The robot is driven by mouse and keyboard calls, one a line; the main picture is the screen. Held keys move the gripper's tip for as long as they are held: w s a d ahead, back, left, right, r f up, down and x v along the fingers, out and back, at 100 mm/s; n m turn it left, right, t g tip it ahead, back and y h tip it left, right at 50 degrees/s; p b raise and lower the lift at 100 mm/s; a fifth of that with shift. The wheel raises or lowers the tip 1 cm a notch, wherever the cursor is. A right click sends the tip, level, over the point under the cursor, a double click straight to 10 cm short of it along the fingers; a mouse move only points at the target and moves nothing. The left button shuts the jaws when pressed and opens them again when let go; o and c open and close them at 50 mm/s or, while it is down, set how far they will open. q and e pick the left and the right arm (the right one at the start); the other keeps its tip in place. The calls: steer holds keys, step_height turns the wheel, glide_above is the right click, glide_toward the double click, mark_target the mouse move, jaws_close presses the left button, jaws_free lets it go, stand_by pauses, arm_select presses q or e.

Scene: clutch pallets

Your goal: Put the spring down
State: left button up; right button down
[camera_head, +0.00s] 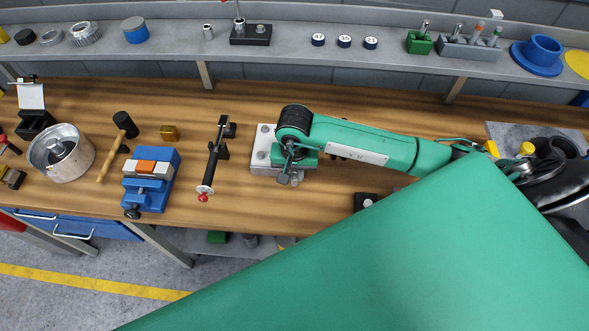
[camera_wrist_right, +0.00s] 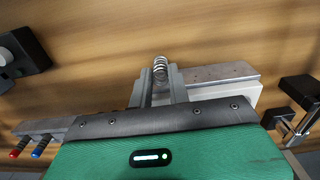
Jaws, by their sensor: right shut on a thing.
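The spring (camera_wrist_right: 160,68) is a small silver coil, held between the two grey fingers of my right gripper (camera_wrist_right: 161,83) in the right wrist view. The coil stands out at the fingertips, over or near a grey metal block (camera_wrist_right: 220,73) on the wooden bench. I cannot tell whether the spring touches the block. In the head view my right gripper (camera_head: 287,178) is at the front of the same block (camera_head: 262,158), which is partly covered by my wrist. The spring cannot be made out there. My left gripper is not in view.
On the bench (camera_head: 235,212), a black tool with a red tip (camera_head: 212,165), a blue vise (camera_head: 152,180), a hammer (camera_head: 118,140) and a metal pot (camera_head: 62,153) lie left of the block. A black fixture (camera_head: 365,201) stands to its right. A grey shelf (camera_head: 290,48) runs behind.

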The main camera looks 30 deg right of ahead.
steer(key=shift+f, duration=0.1)
steer(key=c, duration=1.7)
jaws_free()
steer(key=o, duration=0.4)
